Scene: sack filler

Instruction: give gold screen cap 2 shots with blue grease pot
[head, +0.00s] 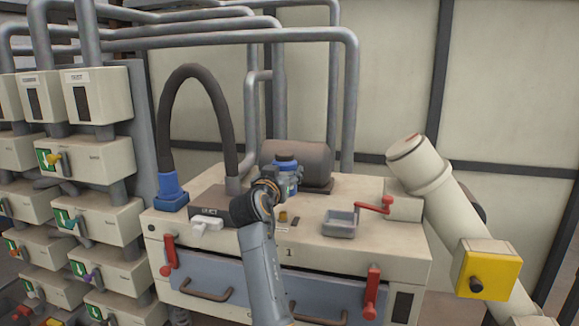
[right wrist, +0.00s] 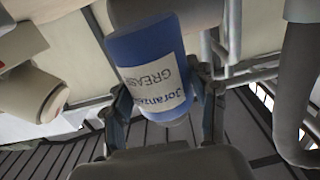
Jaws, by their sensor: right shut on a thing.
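The blue grease pot (head: 286,160) is in my right gripper (head: 284,184), above the top of the cream machine. In the right wrist view the pot (right wrist: 150,62) is blue with a white label reading GREASE, upside down in the picture, and the two fingers (right wrist: 166,108) close on its sides. A small gold piece, which looks like the gold screen cap (head: 283,217), sits on the machine top just right of my right wrist, below and apart from the pot. My arm covers part of the machine top beside it. My left gripper is out of view.
On the machine top (head: 330,255) are a grey tray (head: 340,223), a red-handled crank (head: 374,207), a dark motor (head: 305,160) and a white-handled piece (head: 207,225). A black hose ends in a blue nozzle (head: 171,190). A large cream pipe (head: 440,190) stands at right.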

